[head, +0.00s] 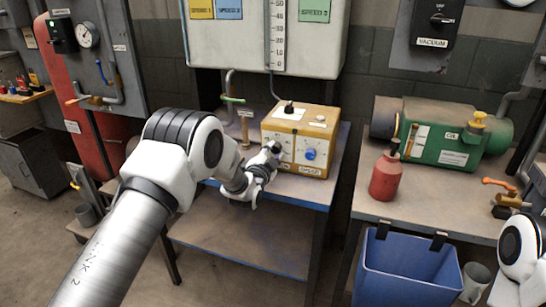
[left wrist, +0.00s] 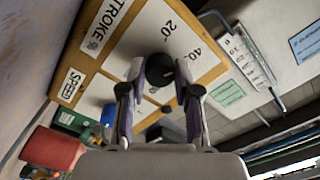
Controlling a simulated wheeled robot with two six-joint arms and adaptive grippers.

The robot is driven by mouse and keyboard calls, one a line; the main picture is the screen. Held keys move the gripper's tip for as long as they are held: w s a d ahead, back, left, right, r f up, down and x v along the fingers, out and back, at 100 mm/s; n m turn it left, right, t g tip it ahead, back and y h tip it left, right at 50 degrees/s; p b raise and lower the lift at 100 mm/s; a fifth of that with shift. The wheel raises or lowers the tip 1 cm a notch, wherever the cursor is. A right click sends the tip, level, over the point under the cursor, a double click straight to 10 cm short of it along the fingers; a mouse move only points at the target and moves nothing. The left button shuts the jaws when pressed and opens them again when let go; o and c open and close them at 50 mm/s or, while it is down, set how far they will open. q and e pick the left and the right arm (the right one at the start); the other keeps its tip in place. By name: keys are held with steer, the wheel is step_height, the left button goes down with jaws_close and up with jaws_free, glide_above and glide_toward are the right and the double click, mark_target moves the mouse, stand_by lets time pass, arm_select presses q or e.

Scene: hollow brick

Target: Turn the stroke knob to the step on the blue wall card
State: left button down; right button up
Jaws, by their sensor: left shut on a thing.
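The pump control box (head: 313,125) is a yellow box with a pale front face on the blue-edged table. In the left wrist view, its black stroke knob (left wrist: 160,66) sits near the STROKE label (left wrist: 105,25) and the marks 20 and 40. My left gripper (head: 275,152) is at the box's left front, its two fingertips shut on the sides of the stroke knob. The knob's pointer cannot be made out. The blue wall card (head: 228,9) is on the pale tank above; its writing is too small to read. My right gripper is out of view.
A blue knob (head: 310,154) is on the same box face, right of my gripper. A yellow card (head: 201,9) and a green card (head: 315,10) flank the blue one. A red bottle (head: 386,178) and green pump (head: 450,140) stand on the right bench, above a blue bin (head: 408,270).

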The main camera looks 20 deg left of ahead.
arm_select(q)
steer(key=shift+m, duration=0.8)
steer(key=shift+b, duration=0.3)
steer(key=c, duration=0.8)
jaws_free()
steer(key=shift+d, duration=0.1)
steer(key=shift+s, duration=0.1)
steer(key=s, duration=1.1)
steer(key=shift+s+a, duration=0.25)
steer(key=shift+s, duration=0.15)
steer(key=shift+f, duration=0.1)
